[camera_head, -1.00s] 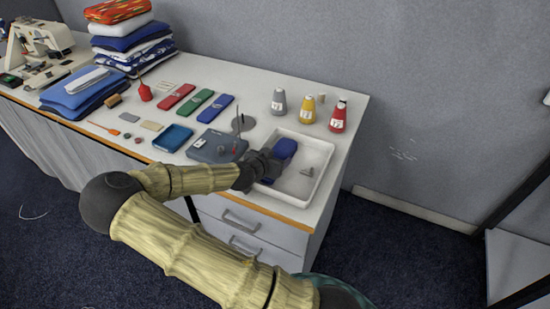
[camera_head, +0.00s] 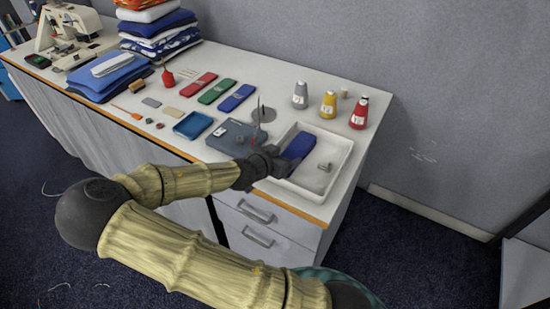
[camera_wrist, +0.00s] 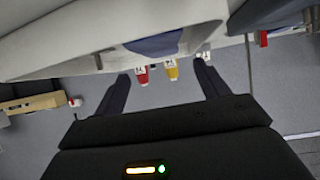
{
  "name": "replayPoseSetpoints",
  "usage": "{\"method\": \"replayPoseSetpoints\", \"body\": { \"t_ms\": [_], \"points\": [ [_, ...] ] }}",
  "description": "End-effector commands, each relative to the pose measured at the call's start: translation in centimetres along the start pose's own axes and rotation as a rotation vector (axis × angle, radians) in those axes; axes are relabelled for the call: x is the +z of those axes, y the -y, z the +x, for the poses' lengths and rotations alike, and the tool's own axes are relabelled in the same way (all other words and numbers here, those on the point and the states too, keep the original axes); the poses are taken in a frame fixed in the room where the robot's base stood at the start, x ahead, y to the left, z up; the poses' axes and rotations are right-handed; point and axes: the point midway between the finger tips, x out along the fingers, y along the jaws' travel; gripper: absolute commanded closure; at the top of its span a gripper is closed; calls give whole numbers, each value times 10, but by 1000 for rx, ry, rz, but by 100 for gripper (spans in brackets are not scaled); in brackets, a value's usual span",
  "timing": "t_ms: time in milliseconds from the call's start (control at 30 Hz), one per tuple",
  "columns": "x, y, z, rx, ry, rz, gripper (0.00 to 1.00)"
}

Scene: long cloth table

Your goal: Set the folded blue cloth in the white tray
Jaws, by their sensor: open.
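The folded blue cloth (camera_head: 299,146) lies inside the white tray (camera_head: 341,160), toward its left side. In the wrist view the cloth (camera_wrist: 156,44) shows as a blue patch within the pale tray (camera_wrist: 60,62). My gripper (camera_head: 281,160) is at the tray's left front edge, close beside the cloth. In the wrist view my gripper (camera_wrist: 163,85) has its two dark fingers spread wide with nothing between them. The arm's end hides part of the tray's near left wall in the head view.
A small metal piece (camera_head: 324,167) lies in the tray. Grey, yellow and red thread cones (camera_head: 329,104) stand behind it. A dark blue-grey case (camera_head: 231,138) and a blue shallow tray (camera_head: 193,125) lie to the left. Red, green and blue folded cloths (camera_head: 217,91) lie farther back.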

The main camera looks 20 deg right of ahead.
Motion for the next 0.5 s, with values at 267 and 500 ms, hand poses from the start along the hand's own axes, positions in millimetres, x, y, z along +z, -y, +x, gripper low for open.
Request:
{"method": "replayPoseSetpoints", "body": {
  "t_ms": [267,500],
  "points": [
    [0,0,-38,-1,-1,-2,26],
    [0,0,-44,1,0,-1,26]
  ]
}}
